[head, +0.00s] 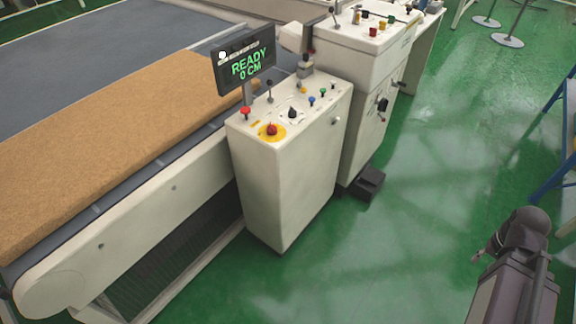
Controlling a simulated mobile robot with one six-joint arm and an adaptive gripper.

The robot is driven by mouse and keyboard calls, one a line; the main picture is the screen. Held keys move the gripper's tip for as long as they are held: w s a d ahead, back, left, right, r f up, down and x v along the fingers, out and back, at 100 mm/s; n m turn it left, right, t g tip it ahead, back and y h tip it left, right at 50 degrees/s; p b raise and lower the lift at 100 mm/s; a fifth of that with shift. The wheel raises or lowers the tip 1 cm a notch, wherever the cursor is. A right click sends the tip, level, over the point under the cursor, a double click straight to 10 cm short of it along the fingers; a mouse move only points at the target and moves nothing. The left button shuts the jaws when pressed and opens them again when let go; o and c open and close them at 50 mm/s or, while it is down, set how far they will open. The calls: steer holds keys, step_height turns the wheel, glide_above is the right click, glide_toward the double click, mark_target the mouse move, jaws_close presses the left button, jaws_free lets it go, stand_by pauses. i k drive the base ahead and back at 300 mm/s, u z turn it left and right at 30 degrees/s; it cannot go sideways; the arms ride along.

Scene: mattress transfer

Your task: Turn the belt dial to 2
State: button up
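A white control console (285,185) stands beside the conveyor. On its sloped top is a black dial (292,113) with small markings around it; its setting is too small to read. A red mushroom button on a yellow disc (271,130) sits in front of the dial, and a red knob (245,111) is to its left. Blue and green knobs (311,100) are to its right. A screen (245,60) above the console reads READY, 0 CM. Part of my dark arm shows at the lower right, well apart from the console. My gripper's fingers are not visible.
A tan mattress slab (110,140) lies on the grey conveyor (110,50) at left. A second white console (365,55) stands behind, with a black pedal box (368,183) on the floor. Green floor (420,190) is clear to the right. A blue frame (555,145) stands at the right edge.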

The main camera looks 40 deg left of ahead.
mark_target(292, 113)
steer(key=u, duration=1.45)
steer(key=k, duration=0.9)
steer(key=i, duration=0.85)
